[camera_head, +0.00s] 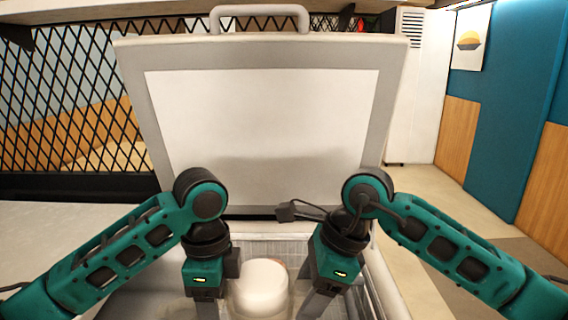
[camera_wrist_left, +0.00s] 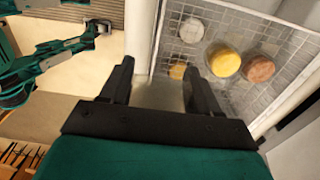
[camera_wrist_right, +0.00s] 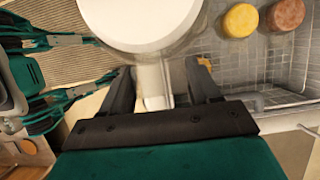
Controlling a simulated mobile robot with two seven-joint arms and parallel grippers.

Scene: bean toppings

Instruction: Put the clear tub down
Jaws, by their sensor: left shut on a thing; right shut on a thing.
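The clear tub (camera_head: 260,288), with a thick white round top, is between my two grippers over the open freezer chest. Its white top fills the upper part of the right wrist view (camera_wrist_right: 140,18). My left gripper (camera_head: 212,300) is at its left side, with something translucent between the fingers in the left wrist view (camera_wrist_left: 157,80). My right gripper (camera_head: 308,305) is at its right side, with a pale thing between the fingers (camera_wrist_right: 160,80). Both appear shut on the tub. The tub's underside is hidden, so I cannot tell whether it touches anything below.
The chest's raised lid (camera_head: 262,115) stands behind. Inside the grey wire basket (camera_wrist_left: 205,50) are a yellow-topped tub (camera_wrist_left: 225,62), a brown-topped tub (camera_wrist_left: 260,69), a white-topped tub (camera_wrist_left: 192,30) and a smaller yellowish one (camera_wrist_left: 178,69). The chest walls rise around them.

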